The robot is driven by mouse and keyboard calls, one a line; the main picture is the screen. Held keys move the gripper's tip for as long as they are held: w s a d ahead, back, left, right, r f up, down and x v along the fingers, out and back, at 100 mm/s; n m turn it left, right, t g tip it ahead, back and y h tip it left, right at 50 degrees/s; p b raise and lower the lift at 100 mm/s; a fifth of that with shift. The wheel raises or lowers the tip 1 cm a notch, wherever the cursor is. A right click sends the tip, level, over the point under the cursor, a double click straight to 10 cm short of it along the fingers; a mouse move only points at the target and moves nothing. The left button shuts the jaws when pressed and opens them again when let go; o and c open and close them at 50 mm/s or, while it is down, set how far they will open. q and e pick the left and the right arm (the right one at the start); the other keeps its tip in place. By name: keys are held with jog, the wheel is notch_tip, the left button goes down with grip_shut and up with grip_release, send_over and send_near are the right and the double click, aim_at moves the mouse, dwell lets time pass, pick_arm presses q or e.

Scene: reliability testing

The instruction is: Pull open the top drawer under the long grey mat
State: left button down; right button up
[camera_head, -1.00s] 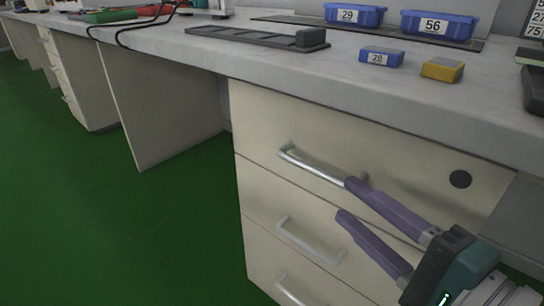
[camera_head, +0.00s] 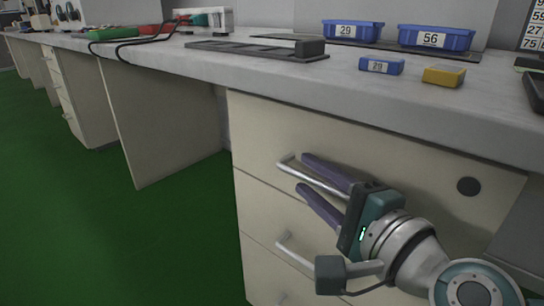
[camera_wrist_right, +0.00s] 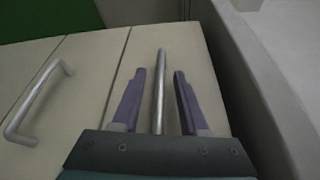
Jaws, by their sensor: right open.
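The top drawer (camera_head: 402,160) is a cream front with a silver bar handle (camera_head: 286,162) and a round black lock, under the worktop. It looks closed. My right gripper (camera_head: 302,172) is open at this handle, one purple finger above the bar and one below. In the right wrist view the handle (camera_wrist_right: 160,85) runs between the two open fingers (camera_wrist_right: 159,90), with a gap on each side. The long grey mat (camera_head: 245,49), dark grey with a raised block at its right end, lies on the worktop above the drawer. My left gripper is not in view.
Lower drawers have similar handles, one in the head view (camera_head: 290,248). Blue bins (camera_head: 352,32), a small blue box (camera_head: 381,66) and a yellow box (camera_head: 444,76) stand on the worktop (camera_head: 430,107). The green floor (camera_head: 110,230) left of the drawers is clear.

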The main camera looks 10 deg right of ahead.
jog(key=shift+c, duration=0.3)
grip_shut()
dwell(1.0)
